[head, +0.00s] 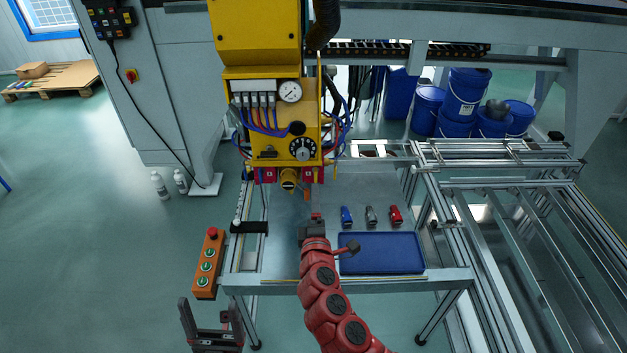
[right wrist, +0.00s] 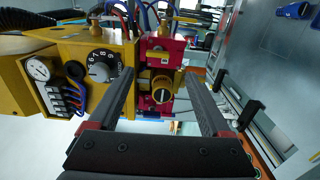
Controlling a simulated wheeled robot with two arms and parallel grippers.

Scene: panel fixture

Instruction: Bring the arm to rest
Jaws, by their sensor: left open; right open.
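My right arm is red and reaches up from the bottom of the head view. Its gripper (head: 314,222) is in front of and below the yellow panel (head: 272,125). In the right wrist view the right gripper (right wrist: 160,88) has its two dark fingers wide apart with nothing held. The yellow panel (right wrist: 90,65) shows beyond them, with a round yellow knob (right wrist: 162,88) on a magenta block seen between the fingers. Whether the fingers touch the panel cannot be told. My left gripper (head: 210,318) is open and empty at the bottom left of the head view, its fingers pointing up.
A blue tray (head: 380,256) lies on the bench, with blue (head: 347,216), grey (head: 370,215) and red (head: 396,215) small parts behind it. An orange button box (head: 208,265) is at the bench's left edge. Metal rails (head: 500,190) stand right. Floor at the left is mostly clear.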

